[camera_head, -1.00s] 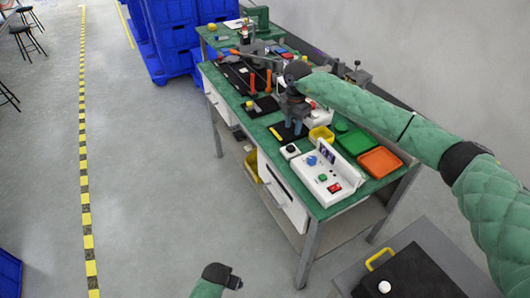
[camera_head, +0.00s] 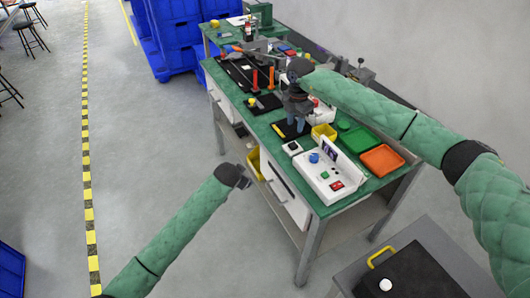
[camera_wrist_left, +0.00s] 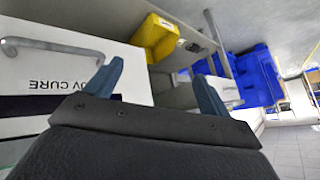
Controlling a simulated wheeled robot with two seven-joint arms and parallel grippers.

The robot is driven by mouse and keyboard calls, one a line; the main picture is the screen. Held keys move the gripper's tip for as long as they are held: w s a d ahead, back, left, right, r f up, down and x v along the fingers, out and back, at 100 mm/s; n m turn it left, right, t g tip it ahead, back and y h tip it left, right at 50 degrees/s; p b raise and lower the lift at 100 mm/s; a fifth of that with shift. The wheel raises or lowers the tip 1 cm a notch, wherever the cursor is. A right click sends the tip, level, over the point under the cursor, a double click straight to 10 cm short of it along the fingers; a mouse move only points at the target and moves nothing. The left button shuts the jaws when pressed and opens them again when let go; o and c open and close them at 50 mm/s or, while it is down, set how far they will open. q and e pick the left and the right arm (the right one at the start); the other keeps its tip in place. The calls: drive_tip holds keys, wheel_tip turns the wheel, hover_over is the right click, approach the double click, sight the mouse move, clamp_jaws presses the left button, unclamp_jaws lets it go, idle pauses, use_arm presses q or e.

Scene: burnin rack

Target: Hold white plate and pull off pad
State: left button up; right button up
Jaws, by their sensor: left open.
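I cannot make out the white plate or its pad for certain in either view. My right gripper (camera_head: 297,122) points down over a small black mat (camera_head: 284,131) with a yellow piece on it, in the middle of the green bench. Its blue fingers are small and partly covered by the wrist, so its opening and anything between the fingers are unclear. My left gripper (camera_head: 246,183) is off the bench's front side, below the top. In the left wrist view its two blue fingers (camera_wrist_left: 158,75) are spread apart, with nothing between them.
The green bench (camera_head: 345,203) carries a white button box (camera_head: 325,178), an orange tray (camera_head: 382,161), a green tray (camera_head: 357,142) and a yellow bin (camera_head: 322,133). A white drawer with a handle (camera_wrist_left: 52,47) and a yellow bin (camera_wrist_left: 160,37) are close to my left gripper.

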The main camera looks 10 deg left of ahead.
use_arm(q)
drive_tip(key=w+d+r+m+t+h, duration=0.1)
drive_tip(key=w+r+m, duration=0.1)
drive_tip(key=w+r, duration=0.4)
drive_tip(key=w+d+r+m+t+h, duration=0.1)
drive_tip(key=w+d+r+m+h, duration=0.15)
drive_tip(key=r, duration=0.55)
drive_tip(key=g+h, duration=0.2)
drive_tip(key=h, duration=0.5)
approach(286, 151)
drive_tip(key=shift+x, duration=4.1)
drive_tip(key=shift+c, duration=0.4)
drive_tip(key=c, duration=1)
drive_tip(key=shift+a, duration=0.1)
